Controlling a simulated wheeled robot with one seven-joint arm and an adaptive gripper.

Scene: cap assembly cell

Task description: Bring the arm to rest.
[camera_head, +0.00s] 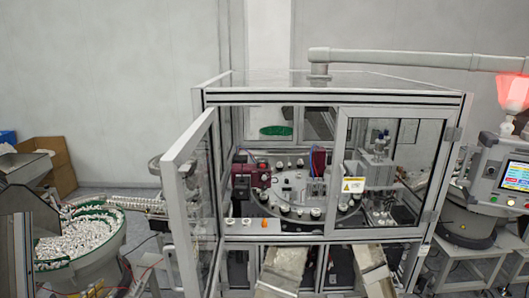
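No part of my arm or my gripper can be made out in the head view. The machine cabinet (335,97) stands in the middle, with an aluminium frame and clear panels. Its left front door (193,140) is swung open toward me. Its right front door (440,180) is closed and carries a yellow label. Inside is a round table (296,200) with several small fixtures around it.
A bowl feeder (75,268) full of white parts stands at the left. A control panel (510,176) and a lit red lamp (513,92) are at the right. Two metal chutes, left (282,272) and right (370,268), jut out below the cabinet front.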

